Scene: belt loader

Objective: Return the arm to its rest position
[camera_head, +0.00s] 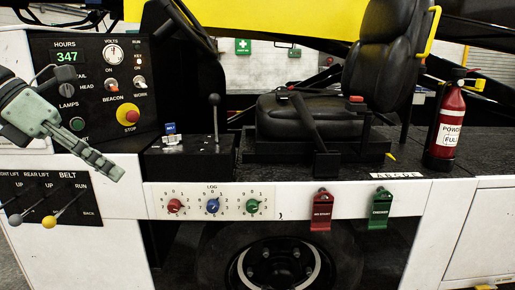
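My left gripper (112,170) comes in from the left edge, in front of the control panel (95,62). Its pale green-grey fingers point down and to the right and show as one narrow strip. I see nothing held at the tips, but cannot tell whether the fingers are apart. The tips appear above the belt lever panel (40,182) and left of the row of knobs. My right gripper is not in view.
The panel has a red STOP button (128,114). A black lever (215,92) stands beside the seat (305,115). Red (321,212) and green (380,208) tags hang on the white front. A fire extinguisher (446,125) stands right. Below is a wheel (278,262).

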